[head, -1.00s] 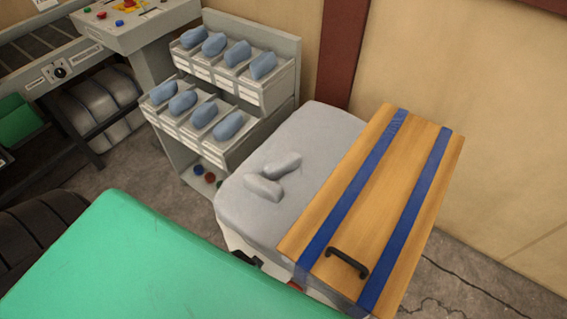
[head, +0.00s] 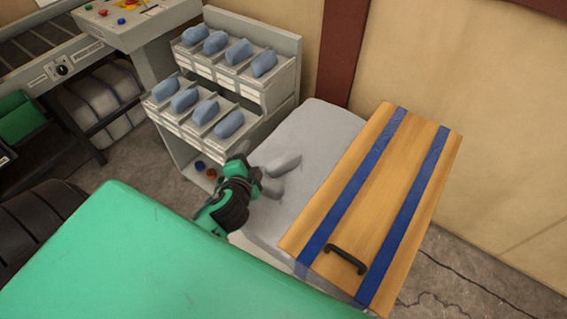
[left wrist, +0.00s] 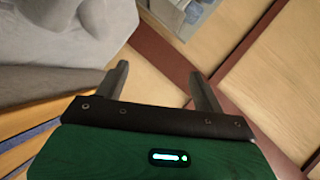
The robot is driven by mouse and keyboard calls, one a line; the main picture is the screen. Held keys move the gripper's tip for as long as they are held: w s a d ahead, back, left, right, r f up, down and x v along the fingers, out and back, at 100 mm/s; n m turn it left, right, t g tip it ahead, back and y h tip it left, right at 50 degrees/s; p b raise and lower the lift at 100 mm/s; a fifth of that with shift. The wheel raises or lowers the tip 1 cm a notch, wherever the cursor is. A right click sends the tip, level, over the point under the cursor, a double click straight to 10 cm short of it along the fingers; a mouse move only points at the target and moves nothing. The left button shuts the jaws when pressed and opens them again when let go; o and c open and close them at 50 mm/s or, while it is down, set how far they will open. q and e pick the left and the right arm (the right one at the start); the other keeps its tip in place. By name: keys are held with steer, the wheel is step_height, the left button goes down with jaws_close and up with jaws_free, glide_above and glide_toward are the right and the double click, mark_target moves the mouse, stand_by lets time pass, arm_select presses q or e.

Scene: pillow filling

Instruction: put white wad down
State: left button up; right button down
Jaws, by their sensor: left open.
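Two pale grey-white wads lie on the grey padded top of the bin. One wad (head: 285,163) is farther back; the nearer wad (head: 273,189) is partly hidden by my left gripper (head: 257,181). My left gripper is just left of the wads, above the near left side of the grey top (head: 325,125). In the left wrist view, the two fingers (left wrist: 161,85) stand apart with nothing between them. Grey fabric (left wrist: 45,85) fills the upper left of that view. Whether the gripper touches a wad cannot be told. My right gripper is not in view.
A wooden board (head: 395,170) with blue straps and a black handle covers the right part of the bin. A grey rack (head: 285,85) with several blue-grey wads in compartments stands behind on the left. A green surface (head: 130,260) fills the near left.

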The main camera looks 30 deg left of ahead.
arm_select(q)
steer(key=w+d+r+m+t+h, duration=0.2)
steer(key=w+r+m+t+h, duration=0.35)
steer(key=m, duration=0.45)
steer(key=m+g+h+p, duration=0.1)
steer(key=m+g+h, duration=0.3)
steer(key=m+g, duration=1.35)
glide_toward(289, 160)
steer(key=s+m+t, duration=0.1)
steer(key=s+t, duration=0.1)
steer(key=s+d+m+t, duration=0.1)
steer(key=m, duration=0.1)
steer(key=s+m+t, duration=0.2)
steer(key=shift+s+d+t, duration=0.3)
steer(key=shift+w+d+f+p, duration=0.3)
steer(key=shift+d+f+p, duration=0.05)
steer(key=shift+f+p, duration=0.05)
steer(key=shift+s+p+x, duration=0.15)
steer(key=shift+p+x, duration=0.1)
steer(key=shift+x, duration=0.9)
steer(key=shift+s+p+x, duration=0.15)
steer(key=shift+p+x, duration=0.05)
steer(key=shift+x, duration=0.95)
steer(key=shift+f, duration=0.2)
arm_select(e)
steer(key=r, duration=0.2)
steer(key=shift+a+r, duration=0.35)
